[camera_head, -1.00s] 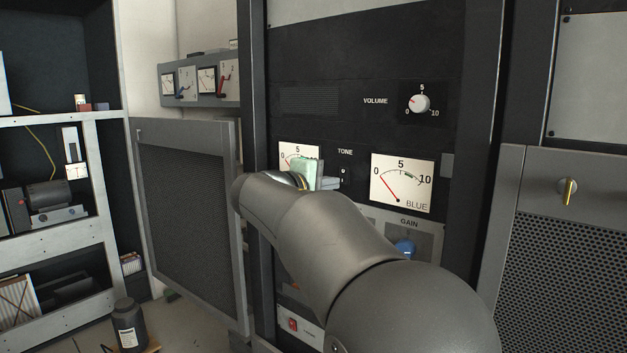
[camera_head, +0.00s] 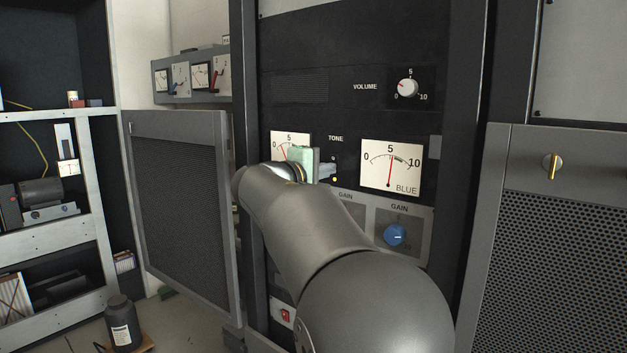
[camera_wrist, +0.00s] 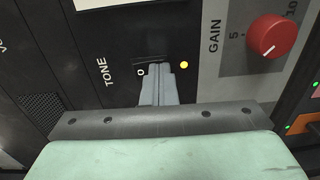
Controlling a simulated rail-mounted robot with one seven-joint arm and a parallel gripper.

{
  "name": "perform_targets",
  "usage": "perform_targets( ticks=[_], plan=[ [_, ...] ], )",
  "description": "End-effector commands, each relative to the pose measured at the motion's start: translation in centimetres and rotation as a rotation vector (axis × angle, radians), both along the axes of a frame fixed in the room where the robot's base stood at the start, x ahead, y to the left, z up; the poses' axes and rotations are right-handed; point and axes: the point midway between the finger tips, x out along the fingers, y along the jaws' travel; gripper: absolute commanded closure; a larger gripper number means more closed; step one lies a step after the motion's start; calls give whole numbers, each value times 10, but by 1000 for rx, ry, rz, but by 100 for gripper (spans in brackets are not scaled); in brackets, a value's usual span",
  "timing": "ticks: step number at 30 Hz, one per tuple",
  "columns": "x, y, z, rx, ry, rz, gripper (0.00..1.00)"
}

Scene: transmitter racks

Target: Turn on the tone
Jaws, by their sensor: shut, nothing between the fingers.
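The TONE label (camera_head: 336,138) is on the black rack panel, between two white meters. It also shows in the wrist view (camera_wrist: 105,72). My gripper (camera_head: 332,169) is shut and empty, its fingertips at the tone switch below that label. In the wrist view the fingertips (camera_wrist: 158,68) cover most of the switch, beside a "0" mark; its lever position is hidden and contact cannot be told. A small yellow light (camera_wrist: 184,65) next to the fingertips is lit; it shows in the head view too (camera_head: 335,179). The BLUE meter (camera_head: 392,165) needle stands near 5.
A VOLUME knob (camera_head: 408,88) is above. A blue GAIN knob (camera_head: 395,235) is below right, and a red GAIN knob (camera_wrist: 268,36) shows in the wrist view. An open mesh door (camera_head: 180,210) stands left of the rack, and a closed perforated door is at right.

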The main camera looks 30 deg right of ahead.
Motion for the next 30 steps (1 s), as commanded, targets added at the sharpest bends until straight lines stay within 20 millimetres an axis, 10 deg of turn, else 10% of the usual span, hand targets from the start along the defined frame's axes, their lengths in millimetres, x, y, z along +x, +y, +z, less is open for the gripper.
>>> perform_targets(
  ticks=[8, 30],
  plan=[
    [-4, 11, -5, 1, 1, 4, 100],
    [-60, 125, -16, -1, -1, -2, 100]
  ],
)
